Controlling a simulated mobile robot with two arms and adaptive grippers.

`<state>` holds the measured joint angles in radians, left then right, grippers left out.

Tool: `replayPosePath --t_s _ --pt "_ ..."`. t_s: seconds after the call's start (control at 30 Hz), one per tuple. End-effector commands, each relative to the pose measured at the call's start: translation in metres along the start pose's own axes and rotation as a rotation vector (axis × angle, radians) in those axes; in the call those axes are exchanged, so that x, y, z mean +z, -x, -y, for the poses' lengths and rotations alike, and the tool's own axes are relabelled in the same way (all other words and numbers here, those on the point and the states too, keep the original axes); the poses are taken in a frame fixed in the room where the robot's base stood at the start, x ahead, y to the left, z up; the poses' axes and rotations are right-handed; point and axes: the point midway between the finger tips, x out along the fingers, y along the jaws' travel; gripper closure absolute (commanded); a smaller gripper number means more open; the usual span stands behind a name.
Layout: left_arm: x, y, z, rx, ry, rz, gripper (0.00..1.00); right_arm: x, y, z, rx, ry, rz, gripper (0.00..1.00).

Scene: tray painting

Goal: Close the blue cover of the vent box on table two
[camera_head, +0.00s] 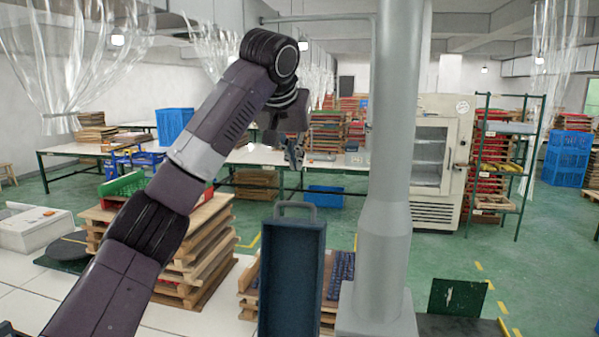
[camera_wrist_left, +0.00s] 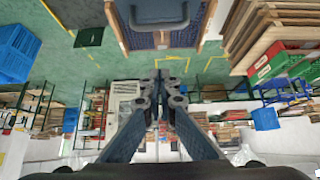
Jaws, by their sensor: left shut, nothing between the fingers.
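The blue cover (camera_head: 291,280) stands upright at the lower middle of the head view, with a grey loop handle (camera_head: 295,207) on its top edge. The vent box under it is not clearly seen. My left gripper (camera_head: 296,160) is beyond and above the handle in the head view, apart from it. In the left wrist view the gripper (camera_wrist_left: 160,76) has its fingertips together with nothing between them, and the handle (camera_wrist_left: 158,22) shows at the top edge of the picture. My right gripper is not in view.
A grey column (camera_head: 385,180) stands just right of the cover. Stacked wooden boards (camera_head: 190,265) stand to its left. A white box (camera_head: 32,228) sits at the far left. Green floor (camera_head: 450,265) lies open beyond, with a white cabinet (camera_head: 440,160) farther back.

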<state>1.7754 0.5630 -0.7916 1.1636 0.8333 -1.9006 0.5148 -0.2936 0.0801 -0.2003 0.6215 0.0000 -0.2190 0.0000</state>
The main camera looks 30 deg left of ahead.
Motion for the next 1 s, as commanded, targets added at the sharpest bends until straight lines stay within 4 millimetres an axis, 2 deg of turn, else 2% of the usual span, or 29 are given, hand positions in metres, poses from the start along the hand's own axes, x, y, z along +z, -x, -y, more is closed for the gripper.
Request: replayPosePath --t_s 0.2,0.43,0.7,1.0 --pt "-0.001 -0.039 0.002 -0.004 -0.001 0.006 1.0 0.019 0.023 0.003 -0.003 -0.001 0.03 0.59" --pt "-0.002 -0.09 0.001 -0.003 -0.001 0.006 1.0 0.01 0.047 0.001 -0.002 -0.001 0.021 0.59" --pt "0.023 -0.081 0.001 -0.001 -0.002 0.0 1.0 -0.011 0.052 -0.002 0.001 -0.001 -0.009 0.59" --pt "0.037 -0.077 0.0 -0.001 -0.001 0.001 1.0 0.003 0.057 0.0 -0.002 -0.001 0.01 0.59"
